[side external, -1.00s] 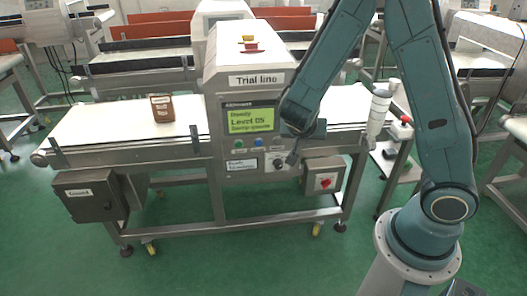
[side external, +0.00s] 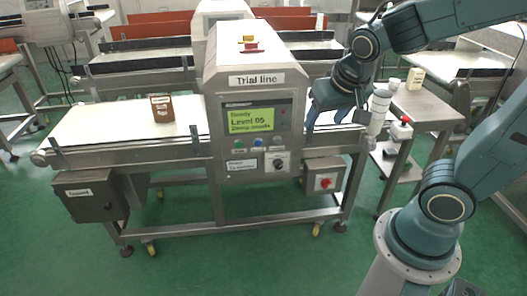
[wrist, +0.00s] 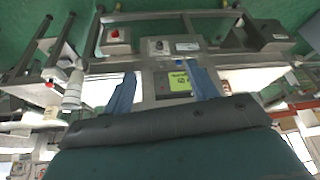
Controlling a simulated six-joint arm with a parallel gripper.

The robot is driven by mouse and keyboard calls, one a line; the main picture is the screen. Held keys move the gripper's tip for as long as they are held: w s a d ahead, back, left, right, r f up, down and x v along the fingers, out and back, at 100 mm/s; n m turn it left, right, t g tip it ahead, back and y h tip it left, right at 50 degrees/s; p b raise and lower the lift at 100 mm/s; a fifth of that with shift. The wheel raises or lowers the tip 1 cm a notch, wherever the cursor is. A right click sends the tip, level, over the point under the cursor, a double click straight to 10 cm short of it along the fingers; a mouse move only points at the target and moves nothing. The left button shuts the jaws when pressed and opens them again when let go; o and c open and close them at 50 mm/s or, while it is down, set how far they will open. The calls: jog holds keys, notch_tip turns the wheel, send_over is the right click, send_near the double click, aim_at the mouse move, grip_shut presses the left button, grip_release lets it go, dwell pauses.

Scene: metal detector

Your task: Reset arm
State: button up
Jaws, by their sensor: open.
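My gripper (side external: 326,118) hangs pointing down beside the right side of the metal detector (side external: 250,62), over the right part of the conveyor belt. Its two blue fingers are apart with nothing between them; in the wrist view (wrist: 163,88) they frame the detector's front panel, seen upside down.
A brown pack (side external: 162,107) stands on the left part of the belt (side external: 110,118). A white cylinder (side external: 378,110) stands at the belt's right end. A red-knobbed box (side external: 323,178) hangs below the belt.

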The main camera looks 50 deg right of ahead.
jog(key=s+a+r+n+t+y, duration=0.1)
jog(key=s+a+r+n, duration=0.3)
jog(key=s, duration=0.4)
jog(key=shift+s+a+r+n+y, duration=0.2)
jog(key=shift+a+r+n+y, duration=0.2)
jog(key=shift+r+n+y, duration=0.6)
